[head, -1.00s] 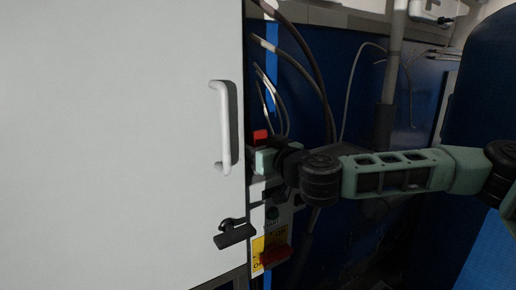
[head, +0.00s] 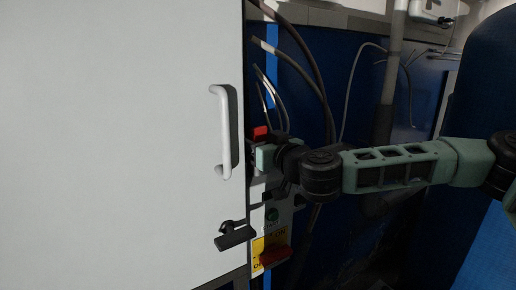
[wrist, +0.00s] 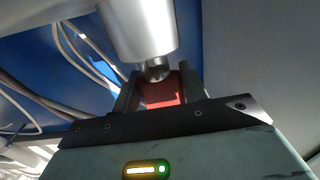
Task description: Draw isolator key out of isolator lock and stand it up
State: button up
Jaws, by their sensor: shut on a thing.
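The isolator key appears as a red piece (wrist: 165,92) between the fingers in the wrist view; a red block (head: 260,133) also shows just above my gripper in the head view. My gripper (wrist: 158,92) is shut on it, beside the right edge of the white door. A grey metal cylinder (wrist: 140,30) with a narrow end comes right up to the red piece in the wrist view. I cannot tell whether it is the isolator lock or whether the key is still seated. In the head view my gripper hides this area.
A white door (head: 120,140) with a pale handle (head: 224,130) and black latch (head: 234,236) fills the left. Cables (head: 290,50) hang close behind.

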aim_at(259, 127)
jog(key=shift+r, duration=0.4)
jog(key=shift+r+p, duration=1.95)
jog(key=shift+r, duration=0.4)
jog(key=w+d+f+b, duration=0.1)
jog(key=w+d+b, duration=0.45)
jog(key=d, duration=0.65)
jog(key=w+d+b, duration=0.5)
jog(key=d+b, duration=0.2)
jog(key=d, duration=0.4)
notch_tip(259, 127, down, 9)
jog(key=p, duration=0.4)
jog(key=shift+d+r, duration=0.15)
jog(key=shift+r, duration=0.05)
jog(key=shift+f, duration=0.55)
jog(key=shift+f, duration=0.2)
